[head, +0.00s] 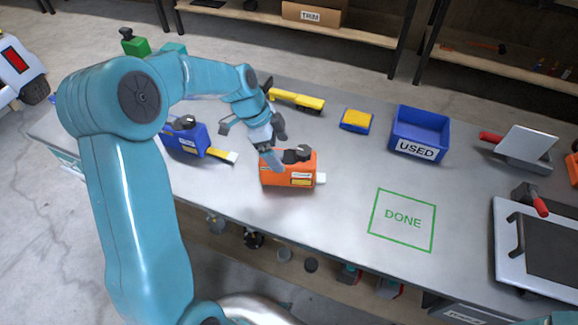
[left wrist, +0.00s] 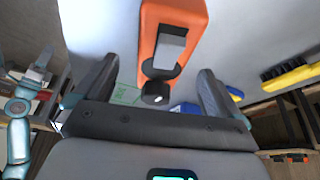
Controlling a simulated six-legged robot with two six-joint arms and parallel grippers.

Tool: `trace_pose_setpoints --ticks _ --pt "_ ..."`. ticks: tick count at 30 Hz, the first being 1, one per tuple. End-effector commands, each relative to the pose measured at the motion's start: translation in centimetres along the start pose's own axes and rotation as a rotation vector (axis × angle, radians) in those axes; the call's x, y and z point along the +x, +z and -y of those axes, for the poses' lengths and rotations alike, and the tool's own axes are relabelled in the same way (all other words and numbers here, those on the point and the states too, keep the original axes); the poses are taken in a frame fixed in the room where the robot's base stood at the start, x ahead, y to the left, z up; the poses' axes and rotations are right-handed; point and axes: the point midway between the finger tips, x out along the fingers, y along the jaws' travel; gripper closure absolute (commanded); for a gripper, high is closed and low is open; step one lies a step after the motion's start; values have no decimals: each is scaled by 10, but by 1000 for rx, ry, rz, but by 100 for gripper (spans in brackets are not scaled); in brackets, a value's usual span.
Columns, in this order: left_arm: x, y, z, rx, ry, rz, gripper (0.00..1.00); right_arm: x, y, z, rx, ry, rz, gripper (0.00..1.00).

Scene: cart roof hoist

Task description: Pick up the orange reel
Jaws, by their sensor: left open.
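The orange reel (head: 288,178) is a boxy case with a dark knob on top and a white tab at its right end. It sits on the grey bench near the front edge. My left gripper (head: 274,146) is just above and behind it, fingers apart and pointing down. In the left wrist view the reel (left wrist: 172,22) lies ahead of the open fingers (left wrist: 156,82), its dark knob near the gap between them. I cannot tell whether a finger touches it. A teal arm at the left of the wrist view seems to be my right one; its jaws are unclear.
A blue reel (head: 184,138) with a yellow-white tab stands left of the orange one. A yellow brush (head: 297,101), a yellow-and-blue sponge (head: 356,120) and a blue USED bin (head: 420,131) are behind. The green DONE square (head: 403,220) to the right is empty.

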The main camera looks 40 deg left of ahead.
Motion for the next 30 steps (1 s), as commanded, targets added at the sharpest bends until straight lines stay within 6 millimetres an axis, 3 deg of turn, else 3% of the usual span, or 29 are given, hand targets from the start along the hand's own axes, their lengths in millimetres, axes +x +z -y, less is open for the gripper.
trace_pose_setpoints --ticks 5,14,22,23,29,30 --pt "14 -1 1 0 2 0 2 -2 0 1 0 0 0 31" --pt "58 -2 4 0 2 0 2 -9 0 3 0 0 0 31" --pt "63 -2 5 1 -1 0 2 -9 0 3 0 0 0 31" --pt "63 -2 5 1 -1 0 5 -9 0 3 0 0 0 31" --pt "63 -2 5 0 0 0 70 -9 0 3 0 0 0 31" --pt "62 -2 5 0 -2 -1 73 -9 0 3 0 0 0 31"
